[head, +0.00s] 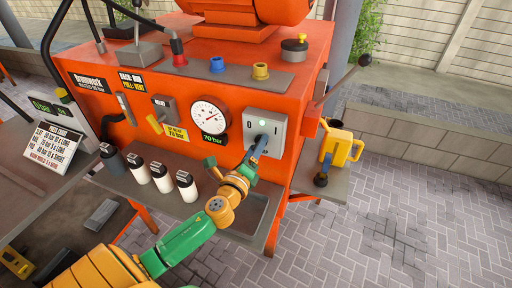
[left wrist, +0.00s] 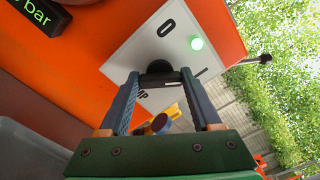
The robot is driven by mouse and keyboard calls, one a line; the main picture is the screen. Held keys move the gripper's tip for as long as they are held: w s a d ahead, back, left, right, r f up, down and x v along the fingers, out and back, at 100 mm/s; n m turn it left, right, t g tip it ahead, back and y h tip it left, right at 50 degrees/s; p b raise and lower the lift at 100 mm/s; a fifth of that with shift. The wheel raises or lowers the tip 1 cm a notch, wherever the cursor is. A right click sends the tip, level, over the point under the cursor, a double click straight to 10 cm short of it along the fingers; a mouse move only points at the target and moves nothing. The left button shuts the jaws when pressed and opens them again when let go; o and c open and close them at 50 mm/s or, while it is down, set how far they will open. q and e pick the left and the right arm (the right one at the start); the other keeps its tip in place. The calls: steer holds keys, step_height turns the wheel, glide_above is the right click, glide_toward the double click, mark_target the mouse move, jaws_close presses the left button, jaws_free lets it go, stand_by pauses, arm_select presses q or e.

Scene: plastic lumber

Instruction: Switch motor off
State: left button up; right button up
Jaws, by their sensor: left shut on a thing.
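The motor switch is a light grey box (head: 279,126) on the orange machine's front, marked 0 on the left and 1 on the right in the head view. A small green lamp is lit on it; the lamp shows brightly in the left wrist view (left wrist: 196,43). A black rotary knob (left wrist: 160,67) sits on the box face, partly hidden by my fingers. My left gripper (head: 259,146) is at the box, its fingers shut on the knob (left wrist: 160,77). I cannot tell exactly which mark the knob points to. My right gripper is not in view.
A pressure gauge (head: 208,116) with a green 70 bar readout is left of the switch. Several white bottles (head: 162,178) stand on the shelf below. A yellow jug (head: 342,146) is on a side shelf at right, below a black-knobbed lever (head: 348,74). Paving at right is free.

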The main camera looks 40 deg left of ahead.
arm_select(q)
steer(key=shift+n, duration=0.3)
steer(key=shift+f+n, duration=0.15)
steer(key=shift+n, duration=6.75)
steer(key=o, duration=1.4)
